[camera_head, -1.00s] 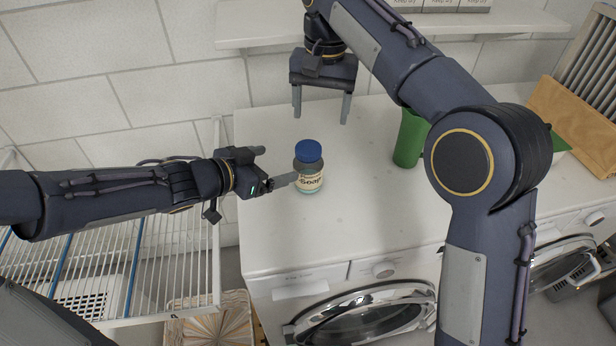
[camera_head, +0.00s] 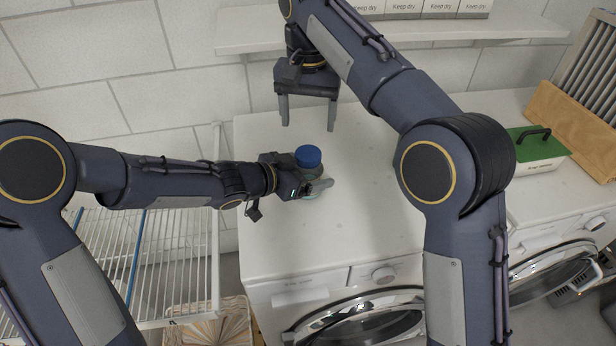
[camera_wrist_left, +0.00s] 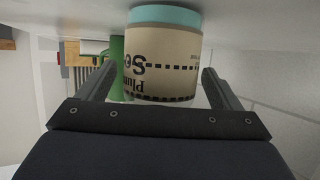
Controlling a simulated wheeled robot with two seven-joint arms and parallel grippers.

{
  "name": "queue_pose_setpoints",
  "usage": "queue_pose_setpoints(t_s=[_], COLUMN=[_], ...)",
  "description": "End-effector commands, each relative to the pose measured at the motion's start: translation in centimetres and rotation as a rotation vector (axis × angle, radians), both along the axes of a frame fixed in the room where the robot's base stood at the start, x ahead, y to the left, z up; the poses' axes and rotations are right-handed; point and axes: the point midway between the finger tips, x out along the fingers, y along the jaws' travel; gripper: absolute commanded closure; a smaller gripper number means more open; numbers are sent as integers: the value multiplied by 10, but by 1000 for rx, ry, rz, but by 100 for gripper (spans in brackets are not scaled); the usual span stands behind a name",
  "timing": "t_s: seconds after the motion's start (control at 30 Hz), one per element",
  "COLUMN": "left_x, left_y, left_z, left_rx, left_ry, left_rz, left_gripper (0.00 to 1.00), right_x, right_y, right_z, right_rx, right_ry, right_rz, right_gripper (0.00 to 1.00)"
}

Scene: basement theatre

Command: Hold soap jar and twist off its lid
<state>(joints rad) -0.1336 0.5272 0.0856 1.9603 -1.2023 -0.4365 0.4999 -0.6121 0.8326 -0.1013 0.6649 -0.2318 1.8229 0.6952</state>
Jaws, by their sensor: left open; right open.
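The soap jar with its blue lid (camera_head: 308,156) stands upright on the white washing machine top. In the left wrist view its labelled body (camera_wrist_left: 163,62) appears upside down, between the two fingers. My left gripper (camera_head: 318,186) is open, with its fingers on either side of the jar's body; in the head view it hides most of the body. The left wrist view also shows the open left fingers (camera_wrist_left: 160,88), and I cannot tell whether they touch the jar. My right gripper (camera_head: 308,118) is open and empty, pointing down above and behind the jar.
The white machine top (camera_head: 370,200) is clear around the jar. A green-lidded box (camera_head: 538,148) stands at the right, before a wooden board (camera_head: 570,125). A shelf (camera_head: 400,32) with boxes is above at the back. A white wire rack (camera_head: 190,250) is at the left.

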Motion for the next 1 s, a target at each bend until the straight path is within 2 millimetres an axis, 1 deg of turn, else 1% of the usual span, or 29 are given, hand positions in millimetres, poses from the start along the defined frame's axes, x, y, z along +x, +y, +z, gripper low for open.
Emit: queue_pose_setpoints(t_s=[0.1, 0.6, 0.63, 0.7, 0.77, 0.87, 0.97, 1.0], left_x=[0, 0, 0, 0, 0, 0, 0, 0], left_y=[0, 0, 0, 0, 0, 1, 1, 1], left_z=[0, 0, 0, 0, 0, 0, 0, 0], left_rx=[0, -1, -1, 0, 0, 0, 0, 0], left_ry=[0, 1, 1, 1, 1, 1, 1, 1], left_rz=[0, 0, 0, 0, 0, 0, 0, 0], left_gripper=[14, 79, 83, 92, 100, 100, 100, 100], right_x=[0, 0, 0, 0, 0, 0, 0, 0], right_y=[0, 0, 0, 0, 0, 0, 0, 0], right_z=[0, 0, 0, 0, 0, 0, 0, 0], right_rx=[0, 0, 0, 0, 0, 0, 0, 0], right_ry=[0, 0, 0, 0, 0, 0, 0, 0], right_rz=[0, 0, 0, -6, -28, -128, -312, -404], right_gripper=[30, 30, 32, 40, 40, 40, 40, 40])
